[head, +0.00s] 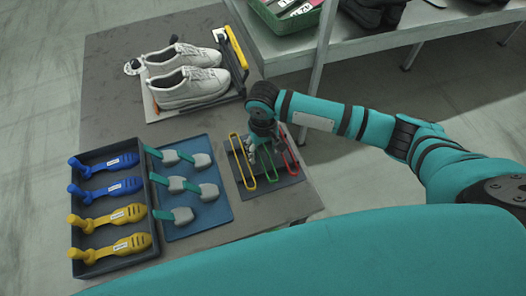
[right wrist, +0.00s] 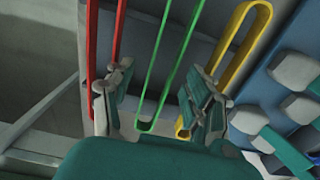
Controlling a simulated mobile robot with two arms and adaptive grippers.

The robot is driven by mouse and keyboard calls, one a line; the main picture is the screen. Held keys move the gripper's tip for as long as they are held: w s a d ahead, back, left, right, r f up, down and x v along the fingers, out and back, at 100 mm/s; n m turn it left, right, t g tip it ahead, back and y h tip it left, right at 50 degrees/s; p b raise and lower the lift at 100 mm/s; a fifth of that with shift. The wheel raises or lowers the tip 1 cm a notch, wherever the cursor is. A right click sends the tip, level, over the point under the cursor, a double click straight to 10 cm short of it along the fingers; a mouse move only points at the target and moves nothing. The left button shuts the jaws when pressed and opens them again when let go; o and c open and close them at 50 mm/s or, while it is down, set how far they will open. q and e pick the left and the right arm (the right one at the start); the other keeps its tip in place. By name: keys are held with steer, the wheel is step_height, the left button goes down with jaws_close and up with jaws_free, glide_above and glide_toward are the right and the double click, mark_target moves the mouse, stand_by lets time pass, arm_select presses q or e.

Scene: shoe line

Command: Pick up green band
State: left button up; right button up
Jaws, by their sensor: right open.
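The green band (head: 271,177) is a narrow loop on a dark grey tray (head: 283,185), between a yellow band (head: 238,158) and a red band (head: 290,153). My right gripper (head: 262,147) is over the tray and hides part of the green band. In the right wrist view the open right gripper (right wrist: 158,98) has the green band (right wrist: 166,68) running between its two fingers. The red band (right wrist: 93,40) shows by the left finger and the yellow band (right wrist: 243,45) by the right one. I cannot tell whether the fingers touch any band. My left gripper is not in view.
Left of the band tray, a blue mat (head: 191,226) holds several grey-and-teal tools. A dark tray (head: 140,258) holds blue and yellow pieces. White shoes (head: 185,88) stand on a board (head: 158,114) at the back. A shelf table (head: 345,50) stands behind my right arm.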

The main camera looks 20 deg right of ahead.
steer(key=shift+f, duration=0.25)
steer(key=c, duration=0.9)
steer(key=shift+r, duration=0.1)
